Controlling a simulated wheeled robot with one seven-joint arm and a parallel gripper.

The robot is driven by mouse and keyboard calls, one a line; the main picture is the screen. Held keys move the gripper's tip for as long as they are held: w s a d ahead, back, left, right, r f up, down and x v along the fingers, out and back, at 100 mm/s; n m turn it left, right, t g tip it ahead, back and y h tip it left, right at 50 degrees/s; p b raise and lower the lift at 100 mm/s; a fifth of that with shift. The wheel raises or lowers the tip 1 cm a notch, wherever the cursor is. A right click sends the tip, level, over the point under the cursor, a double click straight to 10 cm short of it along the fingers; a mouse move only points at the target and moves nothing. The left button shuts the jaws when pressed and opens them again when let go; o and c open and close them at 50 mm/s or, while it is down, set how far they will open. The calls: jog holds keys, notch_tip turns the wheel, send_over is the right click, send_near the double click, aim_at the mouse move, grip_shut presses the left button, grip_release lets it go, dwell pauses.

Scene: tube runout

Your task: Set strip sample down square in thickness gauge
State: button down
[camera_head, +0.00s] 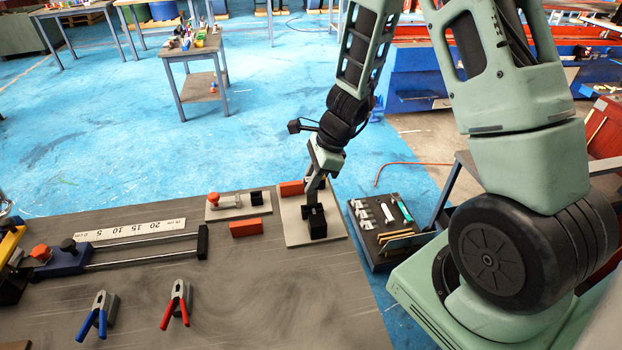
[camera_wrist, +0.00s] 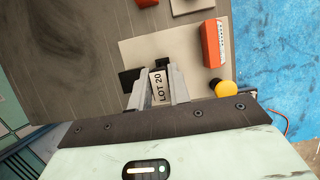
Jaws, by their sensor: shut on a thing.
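The strip sample (camera_wrist: 158,88), a pale piece marked "LOT 20", lies between the fingers of my gripper (camera_wrist: 158,98) in the wrist view. In the head view my gripper (camera_head: 313,202) is low over a pale plate (camera_head: 294,232), which looks like the base of the thickness gauge. A black block (camera_head: 317,222) stands by the fingertips. An orange-red block (camera_head: 291,188) stands on the plate, and it also shows in the wrist view (camera_wrist: 212,42) near a yellow knob (camera_wrist: 227,89). I cannot tell whether the strip touches the gauge or is square.
Left of the gauge are a smaller plate with a red-knobbed clamp (camera_head: 228,203) and a loose orange block (camera_head: 246,228). A tool tray (camera_head: 372,250) sits to the right.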

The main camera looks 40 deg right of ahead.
jog(key=shift+f+b, duration=1.3)
jog(key=shift+f, duration=0.25)
jog(key=c, duration=1.2)
grip_release()
jog(key=shift+r, duration=0.1)
jog(key=shift+c, duration=0.2)
jog(key=p+v, duration=0.3)
jog(key=v, duration=1.4)
jog(key=shift+r, duration=0.15)
